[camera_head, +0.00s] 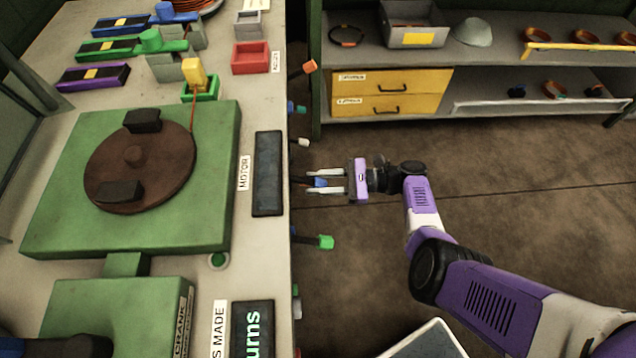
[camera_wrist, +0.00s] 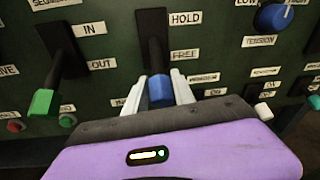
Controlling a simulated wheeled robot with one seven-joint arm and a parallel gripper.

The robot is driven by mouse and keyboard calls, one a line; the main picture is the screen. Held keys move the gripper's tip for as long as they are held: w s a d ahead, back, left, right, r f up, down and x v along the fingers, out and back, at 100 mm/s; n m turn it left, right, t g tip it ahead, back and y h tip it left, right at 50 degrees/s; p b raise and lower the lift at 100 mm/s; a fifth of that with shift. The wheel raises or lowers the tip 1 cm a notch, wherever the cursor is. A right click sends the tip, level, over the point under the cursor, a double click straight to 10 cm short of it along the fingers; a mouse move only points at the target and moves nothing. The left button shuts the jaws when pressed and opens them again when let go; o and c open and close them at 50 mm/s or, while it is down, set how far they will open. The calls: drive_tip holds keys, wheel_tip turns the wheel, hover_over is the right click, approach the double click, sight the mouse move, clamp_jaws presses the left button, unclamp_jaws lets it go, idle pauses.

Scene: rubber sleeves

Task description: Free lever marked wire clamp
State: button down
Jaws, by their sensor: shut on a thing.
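A lever with a blue knob (camera_wrist: 160,90) stands out from a black slot plate (camera_wrist: 153,28) on the dark green panel, between the labels HOLD (camera_wrist: 185,18) above and FREE (camera_wrist: 184,55) below. The lever slopes down and toward the wrist camera. No readable label says wire clamp. My gripper (camera_wrist: 158,92) is shut on the blue knob, one pale finger on each side. In the head view my gripper (camera_head: 312,182) reaches left to the bench's front face, with the blue knob (camera_head: 320,182) between its fingers.
A green-knobbed lever (camera_wrist: 45,100) marked IN and OUT is to the left. A blue dial (camera_wrist: 272,17) and a white toggle (camera_wrist: 263,111) are to the right. In the head view, more knobs stick out along the bench edge. The floor between bench and shelf (camera_head: 445,45) is clear.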

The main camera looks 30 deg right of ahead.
drive_tip(key=shift+f, duration=0.1)
drive_tip(key=c, duration=1.1)
unclamp_jaws()
drive_tip(key=shift+o, duration=0.2)
drive_tip(key=v, duration=0.7)
drive_tip(key=shift+s+d, duration=0.2)
drive_tip(key=shift+d, duration=0.1)
